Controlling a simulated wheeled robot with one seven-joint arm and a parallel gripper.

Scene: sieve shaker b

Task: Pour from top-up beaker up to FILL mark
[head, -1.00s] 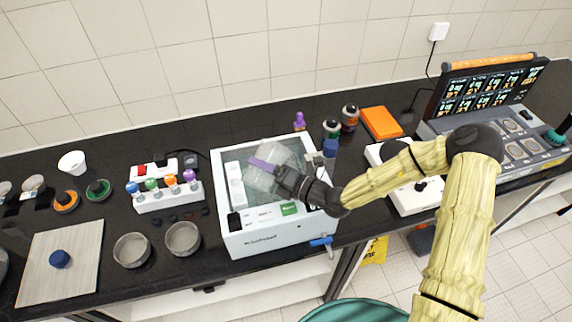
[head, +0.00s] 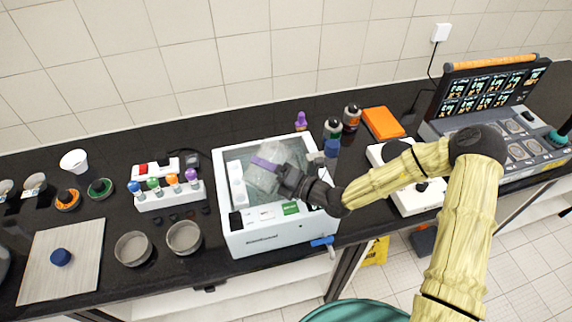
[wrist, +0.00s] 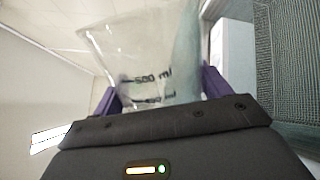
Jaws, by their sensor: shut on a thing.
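My gripper (head: 268,163) is shut on a clear beaker (head: 262,181) and holds it over the open white water bath (head: 264,241). The beaker is tilted in the head view. In the wrist view the clear beaker (wrist: 145,60) stands between the purple fingers (wrist: 158,95), with dark volume marks on its wall, one reading about 500 ml. Bluish liquid seems to lie along its right side. The bath's basin is grey-green inside; I cannot make out the FILL mark or the water level, partly hidden by beaker and gripper.
A blue-handled tap (head: 322,241) sticks out at the bath's front right. A tube rack (head: 168,198) and two sieves (head: 183,238) stand to the left. Bottles (head: 351,115) and an orange box (head: 382,122) are behind on the right. A white device (head: 415,198) stands right of the bath.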

